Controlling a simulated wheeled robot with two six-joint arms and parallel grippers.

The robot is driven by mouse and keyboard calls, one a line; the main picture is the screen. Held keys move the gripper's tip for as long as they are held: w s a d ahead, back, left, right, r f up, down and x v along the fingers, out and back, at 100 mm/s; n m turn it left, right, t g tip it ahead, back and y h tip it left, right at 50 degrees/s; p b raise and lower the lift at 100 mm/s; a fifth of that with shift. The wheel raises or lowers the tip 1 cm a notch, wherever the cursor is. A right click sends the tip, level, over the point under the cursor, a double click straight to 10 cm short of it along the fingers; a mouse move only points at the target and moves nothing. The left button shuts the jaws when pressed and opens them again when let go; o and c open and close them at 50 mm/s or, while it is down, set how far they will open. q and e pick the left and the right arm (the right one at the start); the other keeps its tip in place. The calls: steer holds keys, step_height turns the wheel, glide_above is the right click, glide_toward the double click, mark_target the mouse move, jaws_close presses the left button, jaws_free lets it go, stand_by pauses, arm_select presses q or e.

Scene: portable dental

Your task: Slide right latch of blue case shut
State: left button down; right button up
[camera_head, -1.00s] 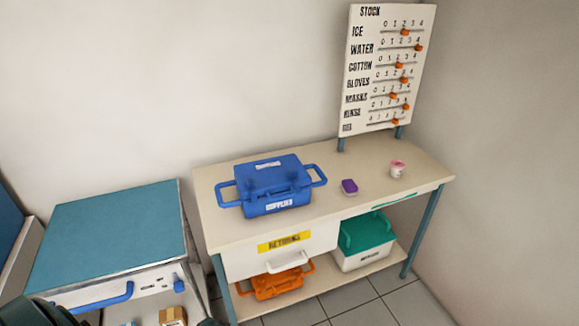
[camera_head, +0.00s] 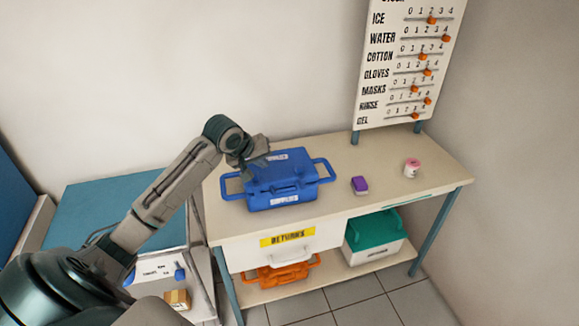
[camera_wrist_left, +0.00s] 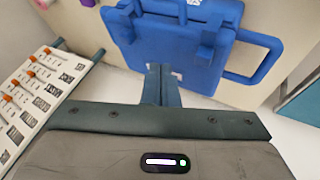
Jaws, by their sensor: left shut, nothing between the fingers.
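The blue case (camera_head: 300,170) stands on the table with its lid down, a side handle at each end and a white label on its front. Its latches are too small in the head view to tell whether they are shut. My left gripper (camera_head: 250,169) is above the back left part of the case, pointing down, and hides that part. In the left wrist view, its fingers (camera_wrist_left: 161,86) are together with nothing between them, in front of the blue case (camera_wrist_left: 165,42). I cannot tell whether they touch it. My right gripper is not in view.
A purple box (camera_head: 359,185) and a pink-and-white cup (camera_head: 411,168) stand right of the case on the table (camera_head: 340,218). The stock board (camera_head: 408,75) rises behind. A drawer (camera_head: 330,244), orange case (camera_head: 285,277) and green-lidded box (camera_head: 375,230) are below.

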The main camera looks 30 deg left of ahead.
mark_target(299, 169)
arm_select(q)
steer(key=shift+w+r, duration=0.1)
steer(key=shift+r, duration=0.2)
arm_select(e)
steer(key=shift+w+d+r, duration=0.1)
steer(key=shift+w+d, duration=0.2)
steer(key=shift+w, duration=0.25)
